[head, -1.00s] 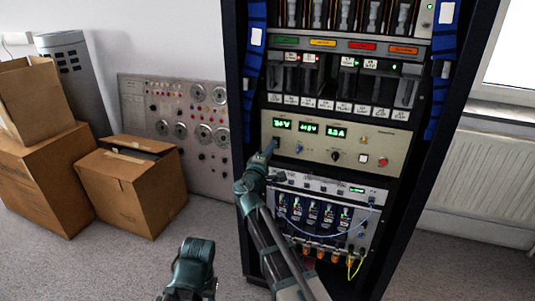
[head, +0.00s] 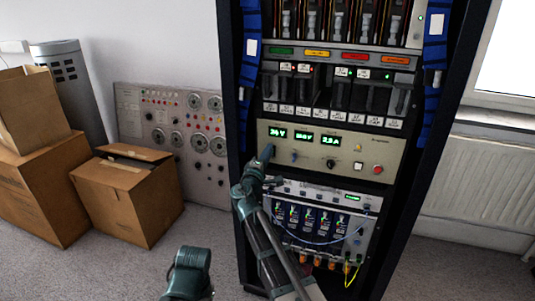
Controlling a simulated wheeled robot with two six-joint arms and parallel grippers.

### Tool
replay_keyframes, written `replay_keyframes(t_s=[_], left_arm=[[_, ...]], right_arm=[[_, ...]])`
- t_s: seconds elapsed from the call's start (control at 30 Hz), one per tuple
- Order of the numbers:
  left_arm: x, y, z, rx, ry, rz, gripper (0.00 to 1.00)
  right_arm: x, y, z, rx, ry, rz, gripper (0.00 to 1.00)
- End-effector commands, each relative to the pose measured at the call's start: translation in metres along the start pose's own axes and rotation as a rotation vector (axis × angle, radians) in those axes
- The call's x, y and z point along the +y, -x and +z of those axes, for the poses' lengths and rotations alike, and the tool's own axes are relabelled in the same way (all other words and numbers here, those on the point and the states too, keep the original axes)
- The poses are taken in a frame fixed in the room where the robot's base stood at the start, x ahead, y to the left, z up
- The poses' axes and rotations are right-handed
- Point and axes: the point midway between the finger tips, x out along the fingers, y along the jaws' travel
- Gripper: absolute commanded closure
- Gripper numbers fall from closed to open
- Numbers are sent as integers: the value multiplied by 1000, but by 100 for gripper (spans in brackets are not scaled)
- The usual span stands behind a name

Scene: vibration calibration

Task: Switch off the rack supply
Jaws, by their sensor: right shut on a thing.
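The rack supply (head: 345,151) is a beige panel in the middle of the black rack. Its green displays (head: 304,137) are lit. A black knob (head: 330,164), a white button (head: 358,166) and a red button (head: 378,169) sit on its right half. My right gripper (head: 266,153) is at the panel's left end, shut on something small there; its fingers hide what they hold. My left arm (head: 188,272) shows only in part at the bottom, and its gripper's fingers are not visible.
Below the supply is a module unit (head: 312,218) with blue and yellow cables. Cardboard boxes (head: 128,195) and a grey dial panel (head: 175,135) stand left of the rack. A radiator (head: 475,185) is at the right. Carpet in front is open.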

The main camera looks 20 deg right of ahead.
Motion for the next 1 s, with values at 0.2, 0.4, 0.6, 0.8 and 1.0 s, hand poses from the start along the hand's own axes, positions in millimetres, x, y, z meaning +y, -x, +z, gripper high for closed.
replay_keyframes(t_s=[0.2,0.4,0.6,0.8,1.0], left_arm=[[0,3,0,0,0,0,50],[0,4,0,0,0,0,50],[-1,9,0,0,0,1,50],[-1,15,1,0,1,2,50],[-1,19,1,0,1,3,50]], right_arm=[[2,-14,-3,-4,8,5,100],[3,-13,-3,-2,7,5,100],[12,11,4,-2,5,6,100],[23,57,10,-1,0,6,100],[32,97,10,-1,0,5,100]])
